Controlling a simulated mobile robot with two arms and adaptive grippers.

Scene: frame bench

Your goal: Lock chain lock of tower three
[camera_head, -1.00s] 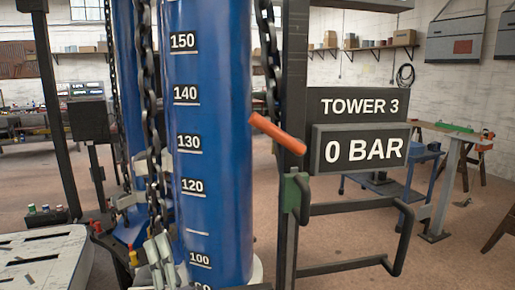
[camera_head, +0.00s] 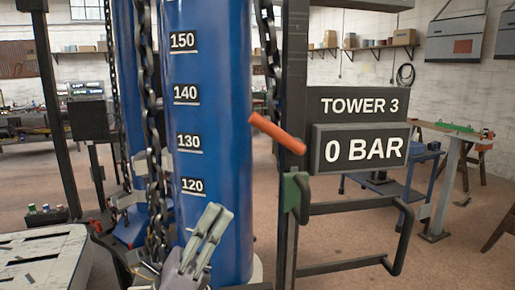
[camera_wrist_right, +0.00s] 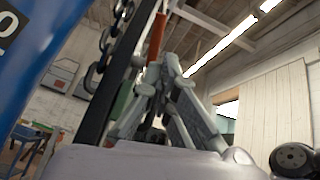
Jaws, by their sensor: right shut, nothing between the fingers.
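Tower three shows in the head view as a blue scaled cylinder (camera_head: 218,95) beside a black upright post (camera_head: 293,110). A dark chain (camera_head: 268,60) hangs between cylinder and post. An orange-red lever (camera_head: 277,133) slants down to the right across the post, near the chain. A green block (camera_head: 291,192) sits lower on the post. My right gripper (camera_head: 214,222) is shut and empty, in front of the lower cylinder, below and left of the lever. In the right wrist view its fingers (camera_wrist_right: 170,72) point up, with the lever (camera_wrist_right: 157,36) beyond them.
A "TOWER 3" sign (camera_head: 357,105) and a "0 BAR" display (camera_head: 360,150) are right of the post. A black tubular handle frame (camera_head: 350,208) sticks out below them. Another chain (camera_head: 152,110) hangs left of the cylinder. A pale slotted table (camera_head: 40,262) is at lower left.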

